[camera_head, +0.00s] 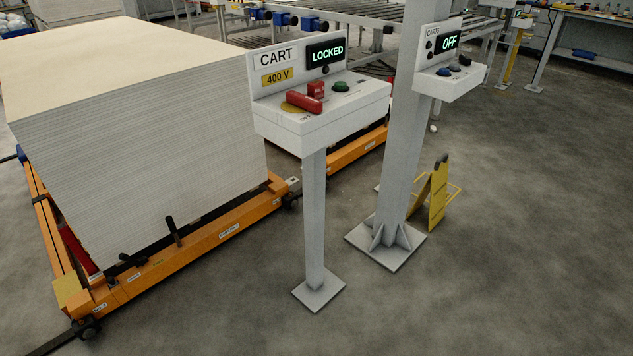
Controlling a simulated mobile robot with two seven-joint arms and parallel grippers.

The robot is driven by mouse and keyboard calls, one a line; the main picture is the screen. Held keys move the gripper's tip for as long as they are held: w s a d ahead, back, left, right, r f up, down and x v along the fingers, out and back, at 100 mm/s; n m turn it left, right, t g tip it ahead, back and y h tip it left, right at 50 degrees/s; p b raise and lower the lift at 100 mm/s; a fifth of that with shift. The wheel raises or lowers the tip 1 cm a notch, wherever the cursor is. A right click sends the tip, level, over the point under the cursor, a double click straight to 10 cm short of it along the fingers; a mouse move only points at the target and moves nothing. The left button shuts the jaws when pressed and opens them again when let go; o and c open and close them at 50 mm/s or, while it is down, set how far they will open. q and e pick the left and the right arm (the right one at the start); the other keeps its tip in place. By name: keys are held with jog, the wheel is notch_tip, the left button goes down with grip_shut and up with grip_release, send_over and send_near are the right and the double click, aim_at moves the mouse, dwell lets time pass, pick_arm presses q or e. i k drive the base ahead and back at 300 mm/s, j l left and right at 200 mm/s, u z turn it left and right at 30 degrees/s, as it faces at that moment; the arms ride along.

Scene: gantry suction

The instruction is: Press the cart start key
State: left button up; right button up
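The cart control box (318,112) is a white console on a grey post in the middle of the view. Its sign reads "CART" (276,57) above a yellow "400 V" label (277,77). Neither of my grippers is in view.
A second white console (452,80), labelled "CARTS" with display (447,42) "OFF", is mounted on a thick grey column (398,150). An orange cart (215,232) carries a tall board stack (140,130) at left. A yellow floor sign (438,193) stands right. Front floor is clear.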

aim_at(340, 85)
jog(key=i+u, duration=0.1)
jog(key=i, duration=0.35)
jog(key=i+l, duration=0.15)
jog(key=i, duration=0.3)
jog(key=i+l+u, duration=0.15)
jog(key=i, duration=0.3)
